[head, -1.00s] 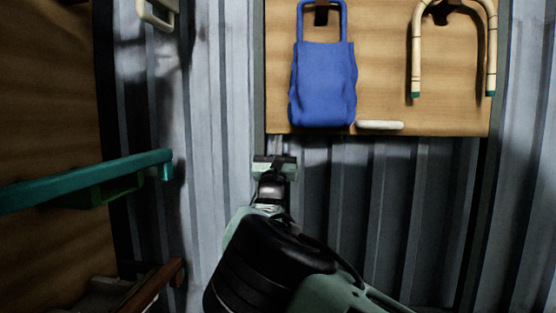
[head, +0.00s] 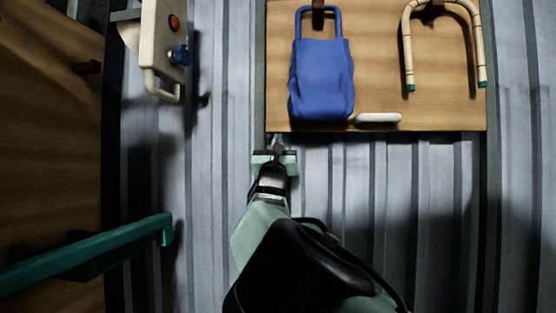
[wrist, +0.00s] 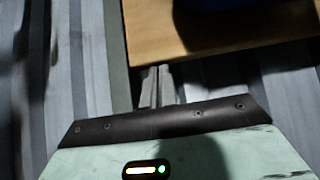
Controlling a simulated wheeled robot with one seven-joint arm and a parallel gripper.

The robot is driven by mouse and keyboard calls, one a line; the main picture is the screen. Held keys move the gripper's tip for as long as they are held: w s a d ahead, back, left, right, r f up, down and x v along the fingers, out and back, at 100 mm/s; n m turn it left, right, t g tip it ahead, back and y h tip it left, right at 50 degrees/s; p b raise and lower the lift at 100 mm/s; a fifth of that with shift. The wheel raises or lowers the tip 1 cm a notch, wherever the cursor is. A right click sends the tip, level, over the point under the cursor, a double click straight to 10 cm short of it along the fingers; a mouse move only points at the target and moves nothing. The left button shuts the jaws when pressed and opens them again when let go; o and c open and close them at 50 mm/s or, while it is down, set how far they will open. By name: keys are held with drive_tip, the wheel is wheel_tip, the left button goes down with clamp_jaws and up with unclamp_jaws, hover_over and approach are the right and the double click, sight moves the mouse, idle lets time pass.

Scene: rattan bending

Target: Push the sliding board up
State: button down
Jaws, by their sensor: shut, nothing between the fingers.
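The sliding board (head: 380,85) is a light wooden panel on the corrugated metal wall, at the upper right of the head view. A blue bag (head: 320,80) and a bent rattan hoop (head: 407,60) hang from its hooks. A white handle (head: 377,118) sits near its lower edge. My gripper (head: 278,142) is shut and empty, tips pointing up at the board's lower left corner. In the wrist view the closed fingertips (wrist: 160,72) meet or nearly meet the underside of the board (wrist: 200,30); exact contact is hard to tell.
A pale panel (head: 160,40) with red and blue knobs juts out at the upper left. A teal bar (head: 90,252) reaches in from the lower left, beside a brown wooden surface (head: 50,130). The wall below the board is clear.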

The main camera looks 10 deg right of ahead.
wheel_tip(320, 180, up, 16)
drive_tip(key=p, duration=0.4)
drive_tip(key=shift+f+p, duration=0.1)
drive_tip(key=shift+p, duration=0.25)
drive_tip(key=shift+s+r, duration=0.1)
drive_tip(key=shift+r, duration=0.25)
drive_tip(key=shift+s+d+r, duration=0.1)
drive_tip(key=shift+r, duration=0.1)
drive_tip(key=shift+f, duration=0.1)
wheel_tip(320, 180, down, 6)
drive_tip(key=b, duration=1.1)
approach(278, 101)
drive_tip(key=shift+s+f, duration=0.1)
drive_tip(key=shift+s, duration=0.3)
